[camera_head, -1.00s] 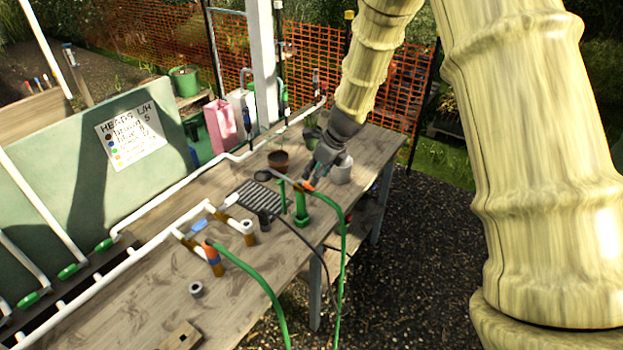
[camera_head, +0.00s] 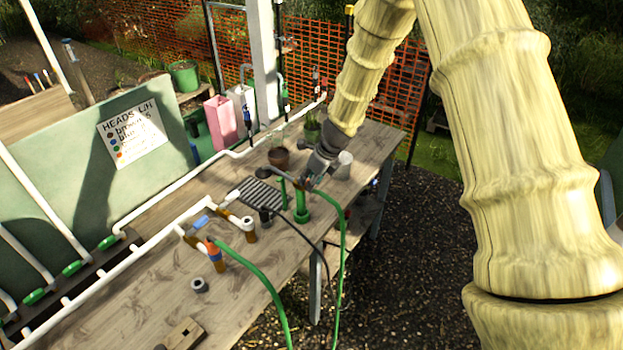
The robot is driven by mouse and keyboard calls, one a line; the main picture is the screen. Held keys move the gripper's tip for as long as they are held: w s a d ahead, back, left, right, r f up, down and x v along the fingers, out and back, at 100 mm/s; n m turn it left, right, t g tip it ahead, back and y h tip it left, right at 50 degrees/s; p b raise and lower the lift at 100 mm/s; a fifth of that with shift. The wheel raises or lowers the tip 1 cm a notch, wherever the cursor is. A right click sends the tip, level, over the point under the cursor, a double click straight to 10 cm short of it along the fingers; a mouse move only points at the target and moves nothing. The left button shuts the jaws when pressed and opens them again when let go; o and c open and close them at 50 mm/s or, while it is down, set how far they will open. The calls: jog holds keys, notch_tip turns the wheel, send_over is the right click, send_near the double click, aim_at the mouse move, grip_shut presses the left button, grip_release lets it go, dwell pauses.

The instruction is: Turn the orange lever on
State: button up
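My gripper (camera_head: 311,179) is at the green standpipe (camera_head: 301,207) on the wooden table, with its fingers over the top of the pipe where a green hose (camera_head: 340,225) joins. The fingers are small and dark here, so I cannot tell whether they are open or shut or touching anything. I cannot make out the orange lever; the spot where orange showed earlier is covered by my gripper. An orange collar (camera_head: 211,247) sits on the nearer hose fitting, beside a blue lever (camera_head: 201,221).
A black slatted grate (camera_head: 258,194), a brown pot (camera_head: 279,157) and a whitish pot (camera_head: 343,165) are close to my gripper. White pipes (camera_head: 150,212) run along the table's left side. A sign (camera_head: 132,136) hangs on the green panel.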

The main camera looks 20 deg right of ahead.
grip_shut()
jog(key=shift+w+d, duration=0.1)
jog(key=w+n+g+b, duration=0.1)
jog(key=w+n+g, duration=0.1)
jog(key=n, duration=0.4)
jog(key=w+n+g+b, duration=0.1)
jog(key=n+g+b, duration=0.1)
jog(key=n, duration=0.4)
jog(key=w+n+g+b, duration=0.1)
jog(key=w+n+g, duration=0.1)
jog(key=n, duration=0.3)
jog(key=shift+w+d+n+y, duration=0.3)
jog(key=shift+n+y, duration=0.1)
jog(key=shift+b, duration=0.3)
